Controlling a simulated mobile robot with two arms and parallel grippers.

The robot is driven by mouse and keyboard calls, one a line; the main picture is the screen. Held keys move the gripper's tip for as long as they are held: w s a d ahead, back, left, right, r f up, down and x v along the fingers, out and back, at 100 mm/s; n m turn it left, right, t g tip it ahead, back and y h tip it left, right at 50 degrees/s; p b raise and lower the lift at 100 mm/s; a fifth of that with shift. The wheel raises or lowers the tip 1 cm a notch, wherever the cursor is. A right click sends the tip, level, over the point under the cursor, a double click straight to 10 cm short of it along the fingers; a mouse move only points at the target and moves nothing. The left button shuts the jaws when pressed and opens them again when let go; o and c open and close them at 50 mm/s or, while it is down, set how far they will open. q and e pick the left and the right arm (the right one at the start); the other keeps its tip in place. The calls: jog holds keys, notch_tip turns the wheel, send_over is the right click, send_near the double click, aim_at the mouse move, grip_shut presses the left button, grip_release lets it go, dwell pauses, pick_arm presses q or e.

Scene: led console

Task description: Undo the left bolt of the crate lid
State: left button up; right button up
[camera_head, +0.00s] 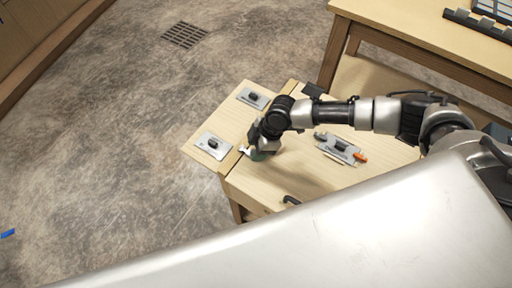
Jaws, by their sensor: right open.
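The wooden crate (300,180) stands low on the floor, with a pale lid panel (231,118) on its left side. Two grey metal plates with black knobs lie on this panel, one nearer (213,145) and one farther (252,97). I cannot tell which fitting is the left bolt. My right gripper (258,152) points down at the seam beside the panel, right of the nearer plate. It is open; its fingertips are small and partly hidden by the wrist. A small white piece and a greenish piece show at its tips. My left gripper is out of view.
A grey plate with an orange-tipped part (340,149) lies on the crate top, right of my gripper. A black handle (291,200) is at the front edge. A wooden table (430,42) stands behind at right.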

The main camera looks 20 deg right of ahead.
jog(key=shift+a+f, duration=0.1)
jog(key=shift+f, duration=0.2)
grip_shut()
jog(key=shift+s+d+r+p, duration=0.15)
jog(key=shift+s+d+p, duration=0.55)
jog(key=shift+s+p, duration=0.25)
jog(key=shift+s+d, duration=0.15)
jog(key=shift+s, duration=0.1)
jog(key=shift+f, duration=0.2)
grip_release()
jog(key=shift+d, duration=0.1)
jog(key=shift+r, duration=0.1)
